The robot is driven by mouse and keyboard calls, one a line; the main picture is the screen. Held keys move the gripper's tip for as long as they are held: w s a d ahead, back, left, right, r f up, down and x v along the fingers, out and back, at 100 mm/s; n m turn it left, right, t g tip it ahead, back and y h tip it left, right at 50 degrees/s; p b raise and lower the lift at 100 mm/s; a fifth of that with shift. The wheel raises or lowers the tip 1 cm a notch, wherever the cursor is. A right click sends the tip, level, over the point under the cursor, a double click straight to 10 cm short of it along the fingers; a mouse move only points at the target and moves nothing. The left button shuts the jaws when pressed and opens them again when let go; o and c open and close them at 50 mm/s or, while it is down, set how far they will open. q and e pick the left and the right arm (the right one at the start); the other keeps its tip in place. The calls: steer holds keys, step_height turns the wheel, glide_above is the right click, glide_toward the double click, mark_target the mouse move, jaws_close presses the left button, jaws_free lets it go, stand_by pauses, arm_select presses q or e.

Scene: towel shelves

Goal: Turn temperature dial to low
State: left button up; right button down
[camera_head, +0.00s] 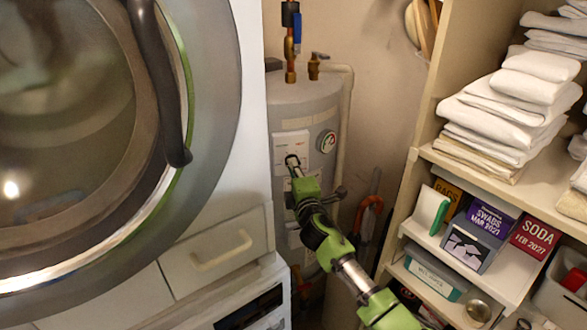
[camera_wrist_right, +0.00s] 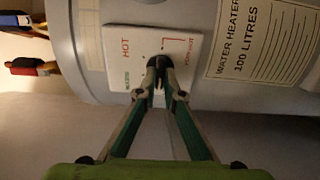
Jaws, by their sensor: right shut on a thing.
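The grey water heater (camera_head: 300,104) stands in the corner behind the washing machine. Its white control panel (camera_head: 284,142) faces me, and it also shows in the right wrist view (camera_wrist_right: 120,75), with HOT lettering and red marks. The dark temperature dial (camera_wrist_right: 153,64) is on this panel, mostly hidden behind my fingertips. My right gripper (camera_head: 292,161) reaches the panel with its fingertips together at the dial. In the right wrist view the right gripper (camera_wrist_right: 158,70) is shut on the dial. Which way the dial points cannot be told. My left gripper is not in view.
A large washing machine door (camera_head: 215,75) fills the left side. A shelf unit (camera_head: 423,140) with folded towels (camera_head: 510,110) and boxes stands at right. A round gauge (camera_head: 327,142) sits beside the panel. Pipes (camera_head: 291,50) rise from the heater top.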

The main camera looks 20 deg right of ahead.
steer(key=shift+f, duration=0.1)
steer(key=c, duration=2.2)
jaws_free()
steer(key=shift+o, duration=0.2)
steer(key=s, duration=1.2)
steer(key=shift+a, duration=0.45)
